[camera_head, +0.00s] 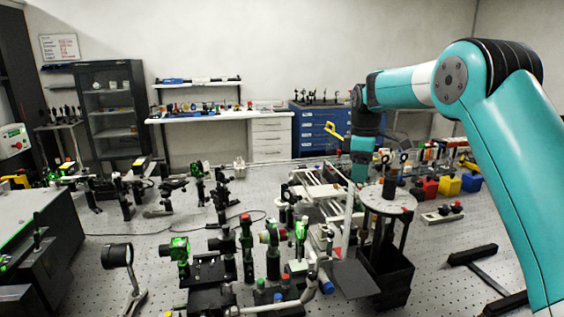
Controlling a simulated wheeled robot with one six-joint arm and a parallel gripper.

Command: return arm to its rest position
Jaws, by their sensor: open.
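My teal and black arm reaches in from the right edge, and its wrist hangs down over the middle of the bench.
The optical bench (150,262) is crowded with posts, mounts and green-lit parts left of the wrist. A black open box (392,282) stands below the round plate. Red, yellow and blue blocks (449,185) sit to its right. A blue drawer cabinet (318,127) stands behind.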

